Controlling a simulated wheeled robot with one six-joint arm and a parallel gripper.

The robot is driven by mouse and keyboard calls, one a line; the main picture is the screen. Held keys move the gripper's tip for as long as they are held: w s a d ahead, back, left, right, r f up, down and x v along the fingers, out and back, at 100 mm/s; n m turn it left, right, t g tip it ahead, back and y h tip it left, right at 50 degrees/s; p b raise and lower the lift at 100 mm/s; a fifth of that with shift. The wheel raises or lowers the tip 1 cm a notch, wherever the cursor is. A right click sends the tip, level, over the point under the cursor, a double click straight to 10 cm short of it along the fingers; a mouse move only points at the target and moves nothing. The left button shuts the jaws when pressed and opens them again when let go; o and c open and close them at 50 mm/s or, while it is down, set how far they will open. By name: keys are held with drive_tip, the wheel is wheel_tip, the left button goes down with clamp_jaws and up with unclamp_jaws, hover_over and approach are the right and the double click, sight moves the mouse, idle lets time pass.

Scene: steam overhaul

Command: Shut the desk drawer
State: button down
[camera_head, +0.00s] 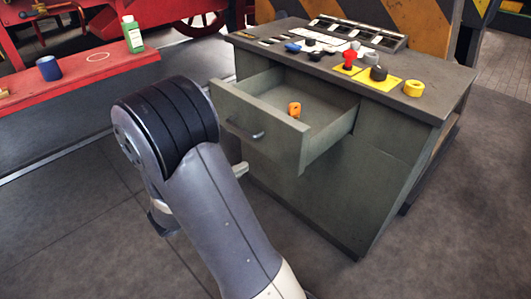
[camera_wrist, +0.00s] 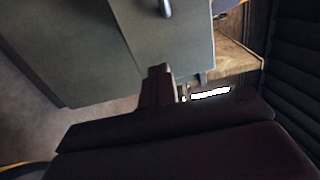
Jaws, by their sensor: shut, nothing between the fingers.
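The grey-green desk drawer (camera_head: 262,132) is pulled well out of the desk (camera_head: 330,195), and its inside shows. An orange item (camera_head: 294,109) lies in it. The drawer's bar handle (camera_head: 245,130) is on its front panel; the handle also shows at the top of the wrist view (camera_wrist: 165,8). My gripper (camera_wrist: 158,72) is shut and empty, with its fingers below the handle in the wrist view. In the head view my arm stands in front and left of the drawer and hides most of my gripper. I cannot tell whether the fingers touch the desk.
The desk top carries a red knob (camera_head: 349,57), a yellow ring-like item (camera_head: 413,88) and several other small parts. A red bench (camera_head: 75,77) at the left holds a green bottle (camera_head: 132,35) and a blue cylinder (camera_head: 48,68). The floor right of the desk is clear.

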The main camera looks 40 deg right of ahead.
sight(275, 146)
drive_tip(key=d, duration=0.7)
drive_tip(key=w+d, duration=0.1)
drive_tip(key=d, duration=0.2)
drive_tip(key=shift+d, duration=0.15)
drive_tip(key=shift+d+b, duration=0.1)
drive_tip(key=shift+b, duration=0.2)
drive_tip(key=d+b, duration=0.2)
drive_tip(key=d, duration=0.6)
drive_tip(key=w+d+b, duration=0.1)
drive_tip(key=d+b, duration=0.1)
drive_tip(key=d, duration=0.7)
drive_tip(key=w+d+b, duration=0.1)
drive_tip(key=d+b, duration=0.2)
drive_tip(key=d, duration=0.6)
drive_tip(key=shift+d, duration=0.5)
drive_tip(key=shift+r, duration=0.2)
drive_tip(key=shift+d+r, duration=0.1)
